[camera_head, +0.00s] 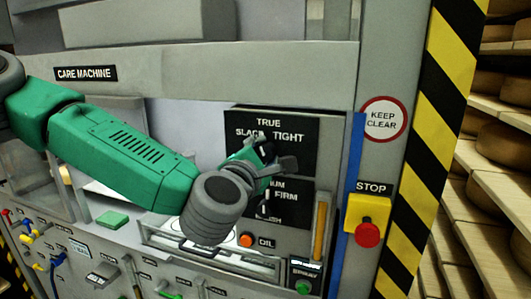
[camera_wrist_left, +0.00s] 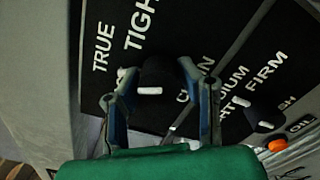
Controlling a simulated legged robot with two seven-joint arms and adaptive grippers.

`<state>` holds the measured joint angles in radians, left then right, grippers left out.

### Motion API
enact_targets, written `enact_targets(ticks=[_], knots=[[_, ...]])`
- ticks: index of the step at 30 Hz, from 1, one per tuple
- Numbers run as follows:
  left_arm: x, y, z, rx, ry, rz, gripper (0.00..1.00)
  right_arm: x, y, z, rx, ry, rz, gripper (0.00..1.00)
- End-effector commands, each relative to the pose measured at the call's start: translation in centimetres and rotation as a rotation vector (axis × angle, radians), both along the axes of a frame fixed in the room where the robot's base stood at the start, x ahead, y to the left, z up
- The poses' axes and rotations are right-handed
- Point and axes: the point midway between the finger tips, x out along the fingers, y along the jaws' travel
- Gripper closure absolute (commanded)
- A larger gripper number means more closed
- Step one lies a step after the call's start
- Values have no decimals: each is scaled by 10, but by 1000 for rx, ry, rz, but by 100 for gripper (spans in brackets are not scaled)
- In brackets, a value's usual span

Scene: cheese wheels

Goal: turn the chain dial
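The chain dial (camera_wrist_left: 157,75) is a black knob with a white mark, on a black panel (camera_head: 298,128) lettered SLACK, TRUE and TIGHT. My left gripper (camera_wrist_left: 157,68) is at this knob, with one finger on each side of it in the left wrist view. I cannot tell whether the fingers press on the knob or leave a small gap. In the head view my left gripper (camera_head: 268,156) covers part of the panel and most of the knob. My right gripper is not in view.
A second black knob (camera_wrist_left: 260,117) sits below on the panel with MEDIUM and FIRM. An orange OIL button (camera_head: 246,240), a yellow bar (camera_head: 320,231) and a red STOP button (camera_head: 367,235) are nearby. A striped post (camera_head: 440,110) stands right of the machine, before shelves of cheese wheels.

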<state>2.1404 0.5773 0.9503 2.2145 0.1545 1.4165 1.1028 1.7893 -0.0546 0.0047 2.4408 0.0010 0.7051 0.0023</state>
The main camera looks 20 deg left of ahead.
Motion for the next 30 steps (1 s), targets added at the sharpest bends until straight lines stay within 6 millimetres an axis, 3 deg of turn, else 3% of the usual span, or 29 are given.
enact_targets(ticks=[4,12,22,23,24,30], knots=[[-1,-1,-1,72,-3,-3,97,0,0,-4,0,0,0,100],[-1,-2,-1,382,-11,-3,97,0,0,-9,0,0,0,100],[-1,-2,-3,412,-9,-5,97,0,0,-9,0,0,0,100],[-1,-2,-3,412,-8,-5,58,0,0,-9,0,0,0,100],[-1,-2,-3,412,-8,-5,49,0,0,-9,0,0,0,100],[-1,-1,-1,410,-11,-3,49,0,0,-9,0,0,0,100]])
